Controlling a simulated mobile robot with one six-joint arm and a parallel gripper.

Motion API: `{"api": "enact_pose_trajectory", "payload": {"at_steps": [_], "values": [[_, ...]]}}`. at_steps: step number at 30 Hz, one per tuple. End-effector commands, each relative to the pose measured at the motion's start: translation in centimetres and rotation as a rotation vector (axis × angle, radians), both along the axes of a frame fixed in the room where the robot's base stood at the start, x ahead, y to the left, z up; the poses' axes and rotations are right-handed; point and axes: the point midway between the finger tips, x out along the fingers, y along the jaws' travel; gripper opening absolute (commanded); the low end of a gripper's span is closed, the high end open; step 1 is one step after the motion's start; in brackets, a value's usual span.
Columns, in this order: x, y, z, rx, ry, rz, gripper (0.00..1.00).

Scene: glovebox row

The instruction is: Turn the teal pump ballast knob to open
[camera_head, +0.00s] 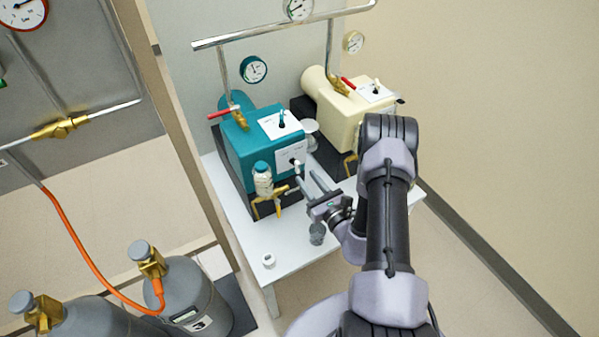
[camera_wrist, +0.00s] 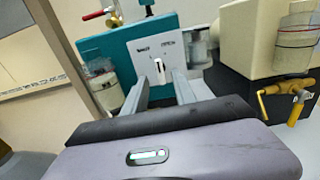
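The teal pump (camera_head: 250,148) stands on the white table, with a white label plate on its front face. In the wrist view the plate (camera_wrist: 146,63) has a word at left that is too blurred to read and what looks like "OPEN" at right. A small pale knob (camera_wrist: 158,67) stands out from the plate, roughly upright, with a dark part beside it. My gripper (camera_head: 305,176) is in front of this face. In the wrist view its two fingers (camera_wrist: 160,78) are apart, with the knob showing between and beyond their tips. Contact cannot be told.
A cream pump (camera_head: 345,105) stands to the right. The teal pump has a second, dark knob (camera_head: 281,119) on top and a red-handled valve (camera_head: 236,114). A clear bottle (camera_head: 263,182) and brass fitting are left of my gripper. Grey cylinders (camera_head: 188,300) stand lower left.

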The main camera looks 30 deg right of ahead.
Motion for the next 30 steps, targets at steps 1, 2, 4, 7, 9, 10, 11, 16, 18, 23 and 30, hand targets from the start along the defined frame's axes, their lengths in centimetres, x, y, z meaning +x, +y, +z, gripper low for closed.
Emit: {"api": "enact_pose_trajectory", "payload": {"at_steps": [1,2,4,7,9,10,11,16,18,23,30], "values": [[1.2,0.1,-0.2,-0.004,-0.002,0.005,0.33],[1.9,0.2,-0.1,-0.002,-0.002,0.004,0.33],[3.2,0.2,-0.1,-0.003,-0.002,0.003,0.33],[4.4,0.1,-0.1,-0.002,-0.001,0.001,0.33],[4.9,0.2,-0.1,0.0,0.001,0.002,0.33],[5.0,0.2,-0.1,0.0,0.001,0.001,0.33],[5.1,0.2,0.0,0.0,0.001,0.0,0.33],[5.2,0.2,0.0,0.001,0.001,0.0,0.33],[5.2,0.2,0.0,0.001,0.001,0.0,0.31],[5.2,0.2,0.0,0.001,0.001,0.0,0.0],[5.2,0.2,0.0,0.003,0.002,0.0,0.0]]}}
